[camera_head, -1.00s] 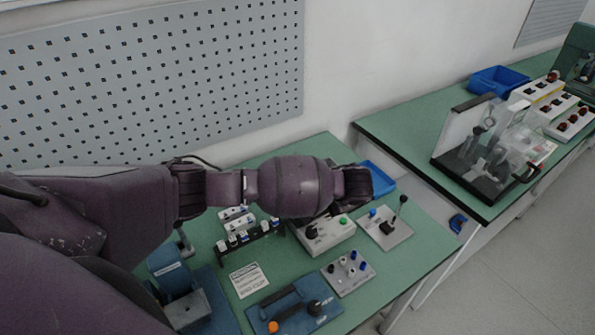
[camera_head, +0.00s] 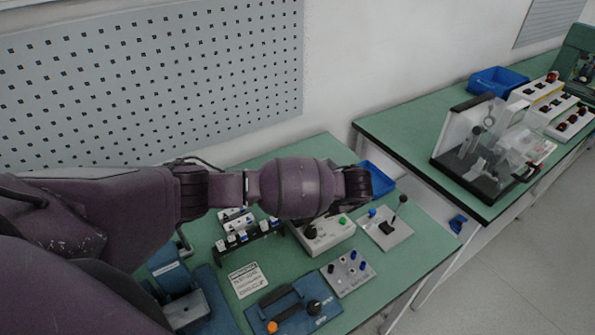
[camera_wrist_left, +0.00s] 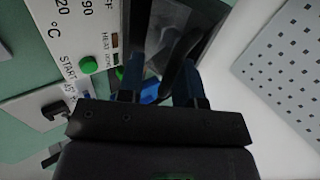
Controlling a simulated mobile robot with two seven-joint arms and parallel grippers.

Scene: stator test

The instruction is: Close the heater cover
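The heater is a white control box (camera_head: 328,232) on the near green bench, with a black knob and a green button. My left arm hides its rear part in the head view. In the left wrist view its panel (camera_wrist_left: 75,30) shows temperature marks, HEAT and START labels and green buttons. A dark-framed, greyish panel (camera_wrist_left: 206,32), perhaps the heater cover, lies beyond the fingers; its angle is unclear. My left gripper (camera_wrist_left: 160,82) has its two fingers apart, with a dark part close to the right finger. I cannot tell whether it touches. My right gripper is not in view.
A blue tray (camera_head: 378,180) sits behind the heater. A clear-walled case (camera_head: 490,150) stands on the right bench. A perforated board (camera_head: 150,80) hangs on the wall.

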